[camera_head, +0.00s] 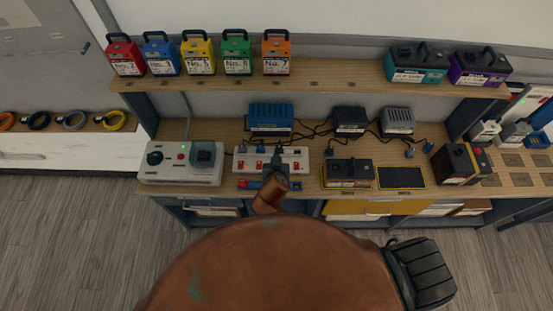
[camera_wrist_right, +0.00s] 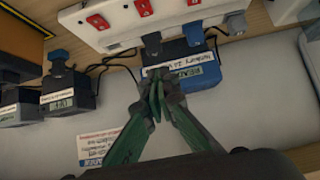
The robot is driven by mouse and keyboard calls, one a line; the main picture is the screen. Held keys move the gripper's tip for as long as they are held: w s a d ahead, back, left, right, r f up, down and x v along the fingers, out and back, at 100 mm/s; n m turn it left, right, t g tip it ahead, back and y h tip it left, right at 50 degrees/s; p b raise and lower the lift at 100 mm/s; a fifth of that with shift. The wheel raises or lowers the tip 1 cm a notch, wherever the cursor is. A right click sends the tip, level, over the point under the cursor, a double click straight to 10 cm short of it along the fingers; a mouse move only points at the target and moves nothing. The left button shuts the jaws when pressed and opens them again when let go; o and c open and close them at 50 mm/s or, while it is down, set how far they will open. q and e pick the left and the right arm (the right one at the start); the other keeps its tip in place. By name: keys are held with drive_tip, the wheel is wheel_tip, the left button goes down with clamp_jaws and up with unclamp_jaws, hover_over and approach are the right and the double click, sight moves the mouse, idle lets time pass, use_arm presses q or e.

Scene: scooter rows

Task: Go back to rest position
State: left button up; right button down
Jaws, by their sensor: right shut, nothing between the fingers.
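My right gripper (camera_head: 277,157) is over the workbench, in front of the white power strip (camera_head: 293,165) in the head view. In the right wrist view its two green-grey fingers (camera_wrist_right: 155,97) meet at the tips and hold nothing. The fingertips overlap a blue charger (camera_wrist_right: 205,75) with a white label in that view; I cannot tell whether they touch it. The power strip with red switches (camera_wrist_right: 145,12) is just beyond the tips. My left gripper is not in view.
On the bench (camera_head: 210,193) stand a grey control box (camera_head: 180,165), chargers with cables (camera_head: 350,120) and a dark battery (camera_head: 347,172). A shelf (camera_head: 330,85) above holds coloured batteries (camera_head: 199,55). The floor (camera_head: 70,240) at left is clear.

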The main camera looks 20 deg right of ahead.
drive_tip(key=shift+s+r, duration=0.25)
idle(0.4)
